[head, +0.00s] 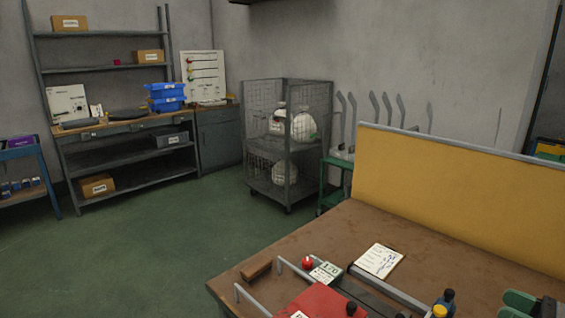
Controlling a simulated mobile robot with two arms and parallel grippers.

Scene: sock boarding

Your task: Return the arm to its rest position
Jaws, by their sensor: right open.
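My right gripper (522,302) shows only partly at the bottom right corner, with green finger parts and a dark body cut off by the frame edge. It is open, over the right part of the brown workbench (310,230), and I see nothing between its fingers. How high it is above the bench is hard to tell. My left gripper is not in view. Several grey, leg-shaped forms (387,108) stand upright by the back wall, behind a green-framed cart (334,185).
A red device (322,304), a metal rail (390,290), a paper sheet (379,261) and a black-and-yellow knob (441,308) crowd the bench front. A yellow panel (460,195) borders its back. A wire cage cart (287,188) and shelving (125,160) stand beyond open green floor (170,250).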

